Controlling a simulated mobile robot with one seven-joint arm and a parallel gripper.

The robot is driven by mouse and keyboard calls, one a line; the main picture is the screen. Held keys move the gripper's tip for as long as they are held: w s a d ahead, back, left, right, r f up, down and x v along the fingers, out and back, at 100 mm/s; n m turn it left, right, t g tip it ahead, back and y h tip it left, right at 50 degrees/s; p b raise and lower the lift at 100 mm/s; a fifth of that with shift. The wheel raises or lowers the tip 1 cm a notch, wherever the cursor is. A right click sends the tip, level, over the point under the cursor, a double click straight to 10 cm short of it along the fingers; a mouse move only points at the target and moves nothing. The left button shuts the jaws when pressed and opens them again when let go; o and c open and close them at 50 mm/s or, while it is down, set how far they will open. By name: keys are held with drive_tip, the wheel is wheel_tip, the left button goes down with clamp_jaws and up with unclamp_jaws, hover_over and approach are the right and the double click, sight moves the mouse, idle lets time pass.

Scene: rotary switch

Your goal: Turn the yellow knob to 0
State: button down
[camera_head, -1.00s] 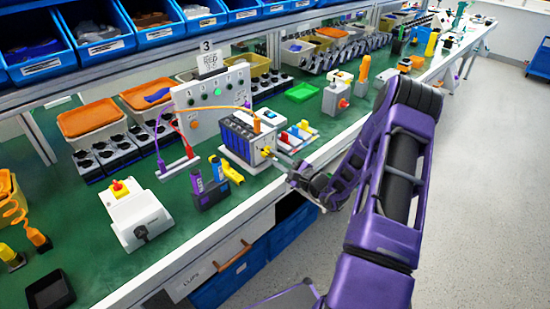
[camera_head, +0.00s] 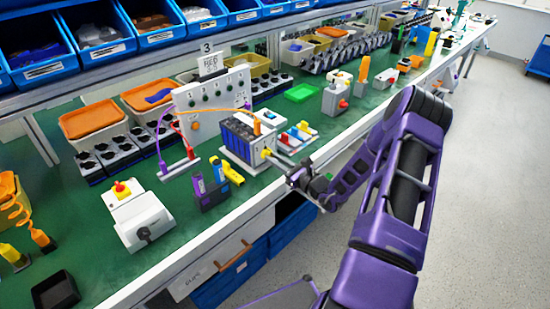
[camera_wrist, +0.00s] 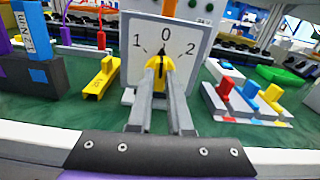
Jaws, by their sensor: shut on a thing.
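The yellow knob (camera_wrist: 158,64) is on a white square dial plate (camera_wrist: 188,62) marked 1, 0 and 2. In the wrist view its dark pointer is upright, close to the 0 at the top. My gripper (camera_wrist: 159,75) is shut on the knob, one finger on each side; the fingers hide its lower part. In the head view, the knob (camera_head: 266,153) is a small yellow spot on the front of the switch box (camera_head: 238,143), with my gripper (camera_head: 272,157) reaching it from the right.
A yellow clamp-like part (camera_wrist: 102,78) and a blue-labelled tool holder (camera_head: 207,190) stand left of the switch. Red, blue and yellow blocks (camera_head: 296,133) sit on its right. A panel with lamps (camera_head: 214,98) stands behind. The aisle floor is clear.

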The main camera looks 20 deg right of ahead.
drive_tip(key=shift+m, duration=0.4)
drive_tip(key=c, duration=0.8)
unclamp_jaws()
drive_tip(key=shift+c, duration=0.2)
drive_tip(key=shift+s, duration=0.1)
drive_tip(key=v, duration=1.7)
drive_tip(key=shift+s, duration=0.15)
